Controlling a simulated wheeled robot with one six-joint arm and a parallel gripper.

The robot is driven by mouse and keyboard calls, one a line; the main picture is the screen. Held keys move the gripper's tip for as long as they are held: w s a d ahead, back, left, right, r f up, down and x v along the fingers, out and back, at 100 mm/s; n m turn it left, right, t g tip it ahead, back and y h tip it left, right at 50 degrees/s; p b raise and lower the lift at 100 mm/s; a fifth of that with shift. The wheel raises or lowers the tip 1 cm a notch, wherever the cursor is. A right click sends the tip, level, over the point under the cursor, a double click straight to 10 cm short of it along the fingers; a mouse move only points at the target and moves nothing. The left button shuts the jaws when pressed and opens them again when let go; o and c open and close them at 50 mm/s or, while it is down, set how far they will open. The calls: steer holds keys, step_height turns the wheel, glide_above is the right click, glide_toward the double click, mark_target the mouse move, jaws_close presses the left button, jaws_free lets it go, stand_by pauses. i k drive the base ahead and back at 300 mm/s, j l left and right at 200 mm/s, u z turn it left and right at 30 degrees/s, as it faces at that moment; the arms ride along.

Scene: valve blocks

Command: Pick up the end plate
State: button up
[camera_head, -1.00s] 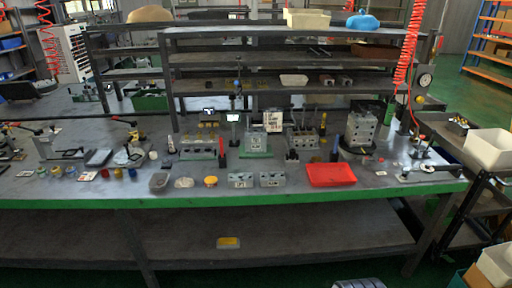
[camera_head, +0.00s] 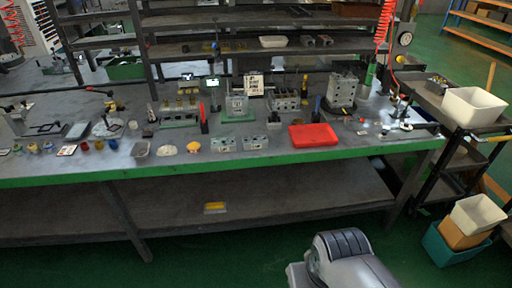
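I cannot tell for certain which part is the end plate. Two small grey metal blocks lie side by side near the front edge of the workbench, a left block (camera_head: 223,144) and a right block (camera_head: 253,141). Behind them, a grey part sits on a green fixture (camera_head: 237,110). A larger grey block stack (camera_head: 342,91) stands upright at the right on a dark round base. A grey rounded link of my own arm shows at the bottom right, in front of and below the bench. My gripper is outside the picture.
A red tray (camera_head: 313,136) lies right of the blocks. A grey bin (camera_head: 140,149) and a yellow part (camera_head: 193,147) lie to the left. The bench's green front edge (camera_head: 170,168) is clear. A cart with a white bin (camera_head: 473,107) stands at the right.

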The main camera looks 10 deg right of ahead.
mark_target(233, 96)
steer(key=i+j+u, duration=0.25)
steer(key=i, duration=0.7)
steer(key=i+j+u, duration=0.1)
steer(key=i+u, duration=0.15)
steer(key=i, duration=0.75)
